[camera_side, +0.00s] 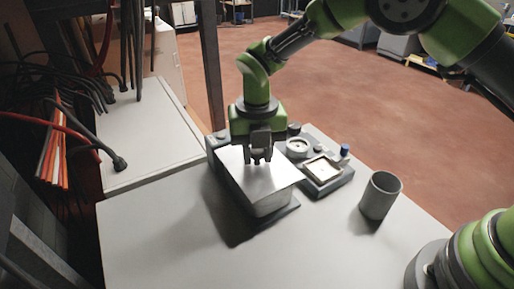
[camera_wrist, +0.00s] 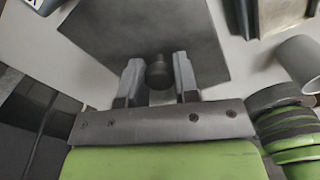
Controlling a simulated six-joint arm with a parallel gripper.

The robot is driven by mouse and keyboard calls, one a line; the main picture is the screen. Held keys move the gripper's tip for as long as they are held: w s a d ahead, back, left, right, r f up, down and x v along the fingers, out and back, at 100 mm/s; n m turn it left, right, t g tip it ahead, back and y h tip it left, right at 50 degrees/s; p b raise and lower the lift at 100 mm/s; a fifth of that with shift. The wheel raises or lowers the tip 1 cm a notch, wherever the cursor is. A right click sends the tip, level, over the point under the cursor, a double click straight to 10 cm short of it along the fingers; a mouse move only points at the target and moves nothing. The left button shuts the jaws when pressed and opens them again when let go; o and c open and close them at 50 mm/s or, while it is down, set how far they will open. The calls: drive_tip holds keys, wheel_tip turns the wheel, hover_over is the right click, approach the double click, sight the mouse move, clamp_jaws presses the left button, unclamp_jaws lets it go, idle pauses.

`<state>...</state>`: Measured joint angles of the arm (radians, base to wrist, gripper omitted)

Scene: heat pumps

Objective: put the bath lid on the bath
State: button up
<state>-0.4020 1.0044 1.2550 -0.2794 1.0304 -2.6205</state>
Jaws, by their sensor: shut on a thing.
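The bath lid (camera_side: 273,178) is a flat, light metal plate. In the side view it lies over the top of the bath (camera_side: 272,203), a grey box-shaped unit on the table, and looks slightly turned against it. The wrist view shows the lid (camera_wrist: 122,35) as a dark square plate with a round black knob (camera_wrist: 158,72). My gripper (camera_side: 259,160) is above the lid, its fingers on either side of the knob and shut on it. The gripper also shows in the wrist view (camera_wrist: 158,78). Whether the lid rests on the rim or hovers just above cannot be told.
A device with a square light-topped plate (camera_side: 322,169) and a round dial (camera_side: 297,146) stands right of the bath. A grey cup (camera_side: 380,195) stands further right. The table front (camera_side: 170,255) is clear. Cables (camera_side: 62,140) hang at the left.

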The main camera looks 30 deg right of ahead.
sight(257, 151)
drive_tip(key=shift+f, duration=0.25)
drive_tip(key=o, duration=1.1)
wheel_tip(257, 151, up, 10)
